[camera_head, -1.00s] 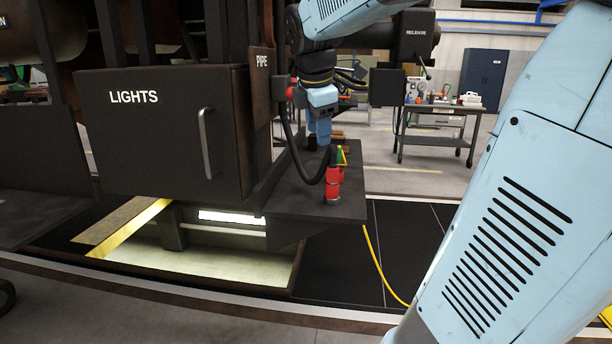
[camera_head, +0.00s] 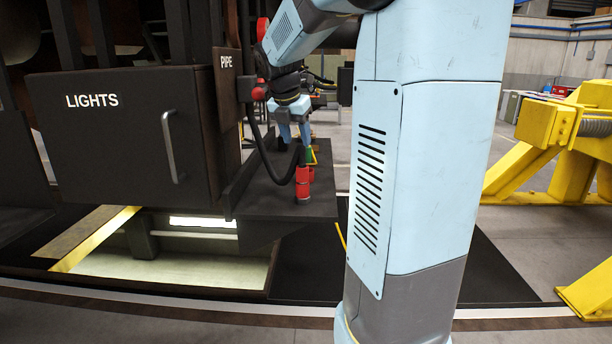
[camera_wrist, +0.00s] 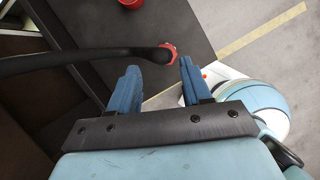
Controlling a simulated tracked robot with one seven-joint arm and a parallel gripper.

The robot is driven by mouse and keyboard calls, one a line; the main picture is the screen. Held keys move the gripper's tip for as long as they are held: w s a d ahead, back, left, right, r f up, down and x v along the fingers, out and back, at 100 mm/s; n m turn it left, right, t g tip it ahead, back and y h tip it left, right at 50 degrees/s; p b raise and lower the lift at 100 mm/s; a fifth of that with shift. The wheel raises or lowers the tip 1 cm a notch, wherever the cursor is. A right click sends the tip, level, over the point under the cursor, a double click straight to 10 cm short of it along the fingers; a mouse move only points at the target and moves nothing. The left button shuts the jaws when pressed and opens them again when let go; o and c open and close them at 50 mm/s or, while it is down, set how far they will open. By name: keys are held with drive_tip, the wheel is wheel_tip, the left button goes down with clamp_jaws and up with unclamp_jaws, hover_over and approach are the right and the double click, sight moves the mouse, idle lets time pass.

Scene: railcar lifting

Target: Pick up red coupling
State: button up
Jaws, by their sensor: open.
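My gripper (camera_head: 294,138) is open and empty, with its blue fingers pointing down over the dark shelf (camera_head: 262,203). In the wrist view, a red coupling (camera_wrist: 168,51) sits on the end of a black hose (camera_wrist: 80,58). It appears between the fingertips of my gripper (camera_wrist: 158,68), a little beyond them and closer to the right finger; it looks untouched. In the head view, a red upright cylinder (camera_head: 303,182) stands on the shelf just below the fingers, beside the looping hose (camera_head: 273,175). A red round thing (camera_wrist: 130,3) is cut off at the wrist view's top edge.
A dark box marked LIGHTS (camera_head: 105,140) and a plate marked PIPE (camera_head: 226,75) stand left of my gripper. A small green piece (camera_head: 309,156) is close to the red cylinder. Yellow stands (camera_head: 560,150) are at the right. My arm hides the middle of the head view.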

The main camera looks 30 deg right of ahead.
sight(302, 153)
drive_tip(key=x, duration=0.3)
drive_tip(key=s+x, duration=0.1)
drive_tip(key=x, duration=0.1)
drive_tip(key=shift+w+d+f, duration=0.1)
drive_tip(key=shift+d+f, duration=0.1)
drive_tip(key=shift+f, duration=0.25)
drive_tip(key=shift+w+d+f, duration=0.15)
drive_tip(key=shift+f, duration=0.35)
drive_tip(key=shift+c, duration=0.3)
clamp_jaws()
